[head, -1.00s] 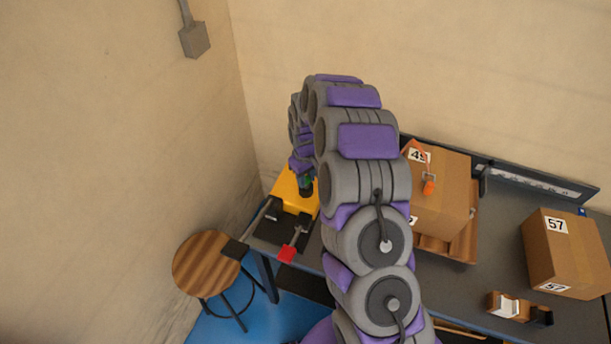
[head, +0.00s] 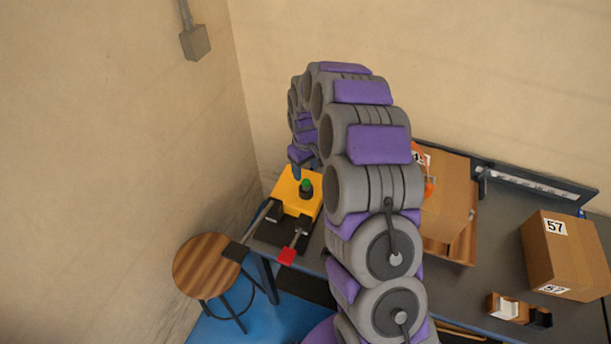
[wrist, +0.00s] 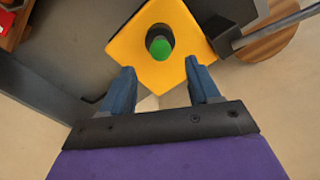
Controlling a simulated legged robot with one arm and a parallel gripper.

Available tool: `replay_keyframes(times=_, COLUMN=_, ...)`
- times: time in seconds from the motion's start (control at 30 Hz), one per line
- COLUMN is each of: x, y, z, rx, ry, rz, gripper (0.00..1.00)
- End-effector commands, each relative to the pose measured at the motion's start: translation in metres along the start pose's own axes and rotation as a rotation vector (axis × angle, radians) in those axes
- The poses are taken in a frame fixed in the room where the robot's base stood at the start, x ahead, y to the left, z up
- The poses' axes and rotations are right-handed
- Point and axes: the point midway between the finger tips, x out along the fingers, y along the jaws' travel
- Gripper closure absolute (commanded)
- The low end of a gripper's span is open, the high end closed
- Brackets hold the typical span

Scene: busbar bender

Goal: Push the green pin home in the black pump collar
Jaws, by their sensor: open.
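The green pin (head: 306,184) stands in the black pump collar (head: 306,193) on the yellow block of the bender (head: 290,184). In the wrist view the green pin (wrist: 160,47) shows as a round green top inside the dark collar (wrist: 152,36), on the yellow block (wrist: 132,45). My gripper (wrist: 157,76) is open and empty, its two blue fingers apart with the pin beyond their tips. In the head view my gripper (head: 296,172) is partly hidden by my arm, above and left of the pin. How deep the pin sits cannot be told.
A red-ended lever (head: 287,256) and a black-ended lever (head: 237,250) stick out from the bender's front. A round wooden stool (head: 205,262) stands left of the bench. Cardboard boxes (head: 565,255) (head: 447,195) and a small brown-and-white item (head: 505,306) are on the grey bench (head: 460,295).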

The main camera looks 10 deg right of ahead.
Motion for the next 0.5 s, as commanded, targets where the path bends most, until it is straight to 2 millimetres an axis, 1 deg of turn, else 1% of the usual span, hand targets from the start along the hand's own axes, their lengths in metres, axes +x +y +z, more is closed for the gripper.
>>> replay_keyframes(times=0.03, x=-0.014, y=0.001, z=-0.001, rx=0.0, ry=0.005, rz=0.002, gripper=0.39)
replay_keyframes(times=0.3, x=-0.072, y=0.0, z=-0.001, rx=-0.001, ry=0.0, rz=0.001, gripper=0.39)
replay_keyframes(times=0.4, x=-0.089, y=0.0, z=-0.002, rx=0.0, ry=0.002, rz=0.002, gripper=0.39)
replay_keyframes(times=0.5, x=-0.102, y=0.0, z=-0.002, rx=0.0, ry=-0.002, rz=0.001, gripper=0.39)
